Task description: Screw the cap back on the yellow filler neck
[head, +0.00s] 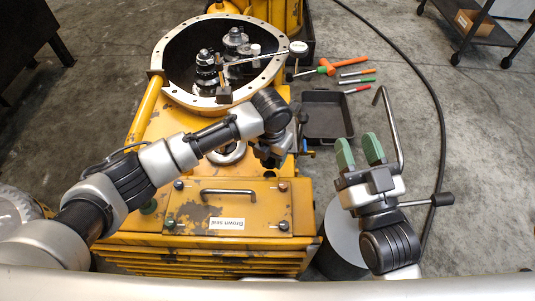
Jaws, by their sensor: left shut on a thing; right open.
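A yellow tube (146,110), which looks like the filler neck, slants up the left side of the yellow transmission housing (185,122). Its upper end is beside the big bolted rim. My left gripper (274,157) is low over the right side of the housing, right of a silver ring (228,152) and well away from the tube. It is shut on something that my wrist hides. I cannot make out the cap anywhere. My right gripper (359,151) is open and empty, its green fingers pointing up the picture, right of the housing.
The round bell opening (161,53) holds gears and shafts, with a dial gauge (298,48) at its rim. A black tray (338,118), an orange hammer (326,67) and screwdrivers (358,81) lie to the right. A bent bar (388,118) stands beside my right gripper. A black cable crosses the floor.

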